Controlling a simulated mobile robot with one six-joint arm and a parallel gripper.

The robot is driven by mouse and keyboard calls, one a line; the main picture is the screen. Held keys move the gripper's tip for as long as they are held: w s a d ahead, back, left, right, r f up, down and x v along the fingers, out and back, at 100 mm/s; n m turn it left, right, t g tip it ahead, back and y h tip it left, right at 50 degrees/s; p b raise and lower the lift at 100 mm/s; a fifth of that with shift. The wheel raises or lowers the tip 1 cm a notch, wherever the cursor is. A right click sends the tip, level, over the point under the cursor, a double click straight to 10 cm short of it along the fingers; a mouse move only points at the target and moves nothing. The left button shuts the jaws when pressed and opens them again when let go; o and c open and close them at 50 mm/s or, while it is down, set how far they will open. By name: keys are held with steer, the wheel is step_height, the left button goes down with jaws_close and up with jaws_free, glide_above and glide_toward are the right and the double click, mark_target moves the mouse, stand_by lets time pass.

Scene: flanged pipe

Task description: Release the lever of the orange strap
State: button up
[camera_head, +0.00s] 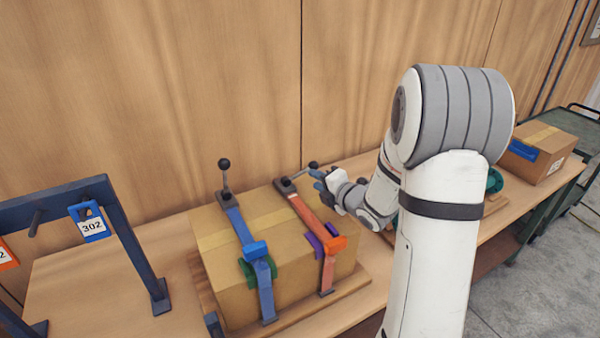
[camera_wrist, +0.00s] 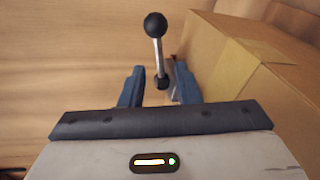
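The orange strap (camera_head: 310,215) runs over the top and front of a cardboard box (camera_head: 225,285). Its lever (camera_head: 300,173) has a black knob and leans low toward the right in the head view. My gripper (camera_head: 318,180) is beside this lever at the box's back edge. In the wrist view a metal lever rod with a black ball knob (camera_wrist: 155,25) stands in line with the gap between my blue fingers (camera_wrist: 158,90). The fingers are apart, with room either side of the rod. Whether either finger touches it cannot be told.
A blue strap (camera_head: 238,222) with an upright lever (camera_head: 225,178) is to the left on the same box. A dark blue frame (camera_head: 130,235) with a tag numbered 302 (camera_head: 92,225) stands farther left. The wooden wall is close behind. Another box (camera_head: 540,150) is at right.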

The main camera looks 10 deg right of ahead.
mark_target(303, 173)
steer(key=shift+w+a, duration=0.15)
steer(key=shift+w, duration=0.15)
steer(key=p+x, duration=0.2)
steer(key=x, duration=0.5)
steer(key=shift+p, duration=0.3)
steer(key=shift+c, duration=0.4)
jaws_close()
